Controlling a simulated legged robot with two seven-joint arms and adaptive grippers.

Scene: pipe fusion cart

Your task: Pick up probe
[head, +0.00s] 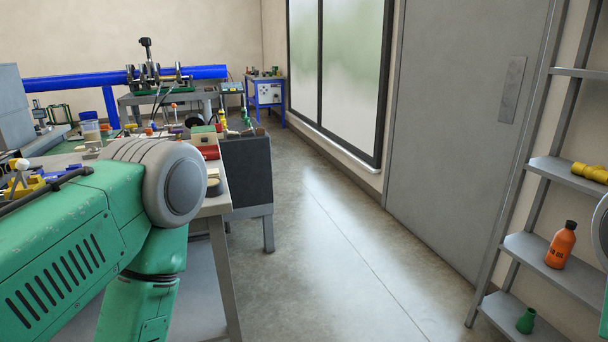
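I cannot make out a probe in the head view. The cluttered workbench (212,207) at the left carries many small items, too small to tell apart, and my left arm hides much of its top. My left arm, green with a grey joint, comes in from the left over the bench. Its gripper is out of view. A bit of grey and green at the right edge looks like my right arm. My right gripper is out of view.
A dark grey cabinet (246,172) stands beyond the bench. A blue pipe (75,81) runs through a machine behind it. A blue cart (267,92) stands farther back. Shelves at the right hold an orange bottle (561,246) and yellow fitting (590,172). The middle floor is clear.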

